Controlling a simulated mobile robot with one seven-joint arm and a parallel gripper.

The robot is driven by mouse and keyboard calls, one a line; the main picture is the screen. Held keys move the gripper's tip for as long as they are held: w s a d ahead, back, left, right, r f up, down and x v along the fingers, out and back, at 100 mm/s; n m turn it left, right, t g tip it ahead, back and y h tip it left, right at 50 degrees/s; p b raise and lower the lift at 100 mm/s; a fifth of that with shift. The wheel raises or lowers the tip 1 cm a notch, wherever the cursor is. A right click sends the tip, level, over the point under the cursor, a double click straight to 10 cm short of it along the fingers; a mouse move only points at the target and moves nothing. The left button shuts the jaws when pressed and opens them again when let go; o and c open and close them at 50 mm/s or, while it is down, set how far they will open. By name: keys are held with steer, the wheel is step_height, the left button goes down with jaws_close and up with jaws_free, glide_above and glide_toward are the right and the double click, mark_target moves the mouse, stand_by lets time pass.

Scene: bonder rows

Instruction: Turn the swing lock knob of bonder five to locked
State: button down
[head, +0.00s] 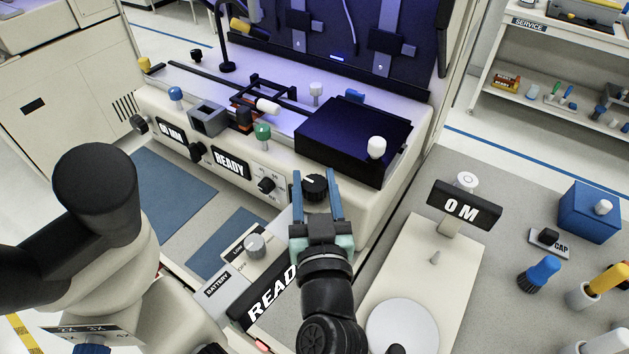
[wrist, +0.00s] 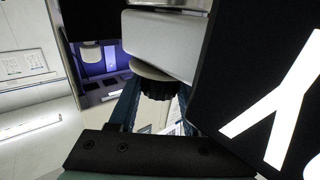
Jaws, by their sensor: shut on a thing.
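A black ribbed knob (head: 315,188) sits at the right end of the bonder's cream front panel (head: 349,205). My gripper (head: 316,180) has its two blue fingers on either side of this knob and is shut on it. In the wrist view the knob (wrist: 158,86) hangs between the fingers, under a pale collar. The bonder's number does not show in either view. Any locked or unlocked marking by the knob is hidden or too small to read.
A small black dial (head: 266,185), a READY display (head: 230,165) and a green knob (head: 263,131) are left of my gripper. A black box (head: 350,138) with a white knob stands above. An "0 M" display (head: 463,206) on a stand is close on the right.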

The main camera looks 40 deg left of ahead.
steer(key=shift+c, duration=1.7)
jaws_free()
steer(key=shift+d, duration=0.1)
steer(key=shift+s+d+f, duration=0.1)
steer(key=shift+s+d, duration=0.05)
steer(key=shift+s, duration=0.1)
steer(key=b+v, duration=0.4)
steer(key=v, duration=0.8)
steer(key=shift+d+r, duration=0.1)
steer(key=shift+r, duration=0.1)
